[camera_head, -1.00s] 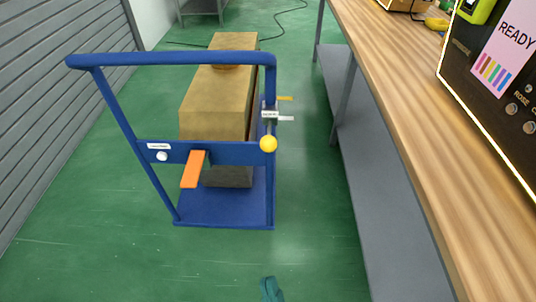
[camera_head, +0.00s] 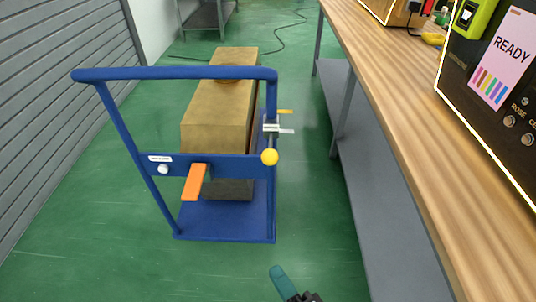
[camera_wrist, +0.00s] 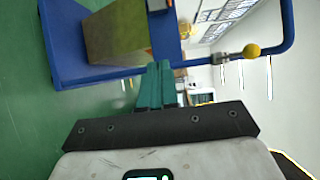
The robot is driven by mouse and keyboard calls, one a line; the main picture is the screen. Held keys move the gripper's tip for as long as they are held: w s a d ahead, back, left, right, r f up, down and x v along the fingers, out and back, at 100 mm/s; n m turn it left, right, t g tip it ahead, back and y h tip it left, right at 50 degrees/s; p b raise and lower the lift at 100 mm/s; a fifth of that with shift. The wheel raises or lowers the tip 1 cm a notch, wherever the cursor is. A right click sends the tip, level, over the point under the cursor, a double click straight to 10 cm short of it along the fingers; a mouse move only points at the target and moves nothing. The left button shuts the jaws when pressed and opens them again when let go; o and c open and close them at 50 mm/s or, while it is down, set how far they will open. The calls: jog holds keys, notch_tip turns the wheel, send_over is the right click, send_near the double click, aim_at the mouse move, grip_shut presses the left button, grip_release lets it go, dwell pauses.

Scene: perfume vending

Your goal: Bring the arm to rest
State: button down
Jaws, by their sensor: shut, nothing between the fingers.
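My gripper (camera_head: 283,280) shows at the bottom of the head view, just right of centre, with its teal fingers over the green floor. In the wrist view my gripper (camera_wrist: 154,72) has its teal fingers pressed together with nothing between them. It is apart from the blue trolley (camera_head: 222,221), which stands ahead of it, and from the workbench at its right. Most of my arm is outside the head view.
The blue trolley carries a long brown box (camera_head: 217,105) and has an orange lever (camera_head: 194,183) and a yellow knob (camera_head: 269,157). A wooden workbench (camera_head: 400,130) runs along the right, bearing a black machine (camera_head: 500,130). A grey shutter (camera_head: 60,100) is at left. Green floor is clear in front.

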jog(key=s+d+f+n+g+h, duration=0.3)
jog(key=d+f+n+g+h, duration=0.15)
jog(key=d, duration=0.45)
jog(key=s+d+f+n+g+h, duration=0.3)
jog(key=s+d+f+n+g, duration=0.15)
jog(key=d, duration=0.45)
jog(key=s+d+r+n+g+h, duration=0.1)
jog(key=s+d+r+n+g, duration=0.2)
jog(key=s+d+g, duration=0.35)
notch_tip(320, 180, up, 19)
jog(key=s+t+p, duration=0.1)
jog(key=s+p, duration=0.1)
jog(key=p, duration=1.8)
jog(key=shift+d, duration=0.15)
